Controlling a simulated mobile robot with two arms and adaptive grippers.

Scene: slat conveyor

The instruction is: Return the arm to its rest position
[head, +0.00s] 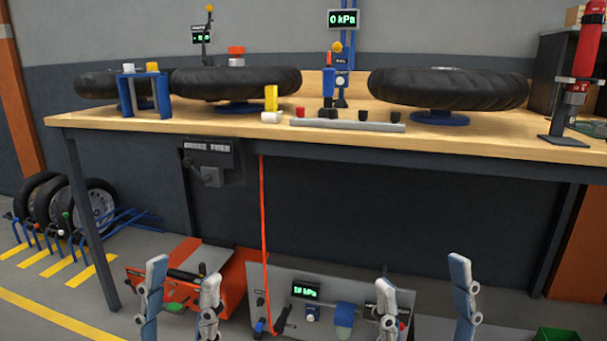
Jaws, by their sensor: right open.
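My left gripper (184,270) is at the bottom left, its two pale fingers pointing up and apart, with nothing held between them. My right gripper (422,272) is at the bottom right of centre, also open and empty, its fingers set wider apart. Both show in front of and below the bench's front edge in the picture. Their palms and most of the arms are out of view below.
A wooden workbench (470,137) carries several tyres, including the right tyre (448,88), and a blue stand (143,93). An orange machine (232,275) and a grey panel (345,285) sit low behind the grippers. A red hose (262,200) hangs from the bench.

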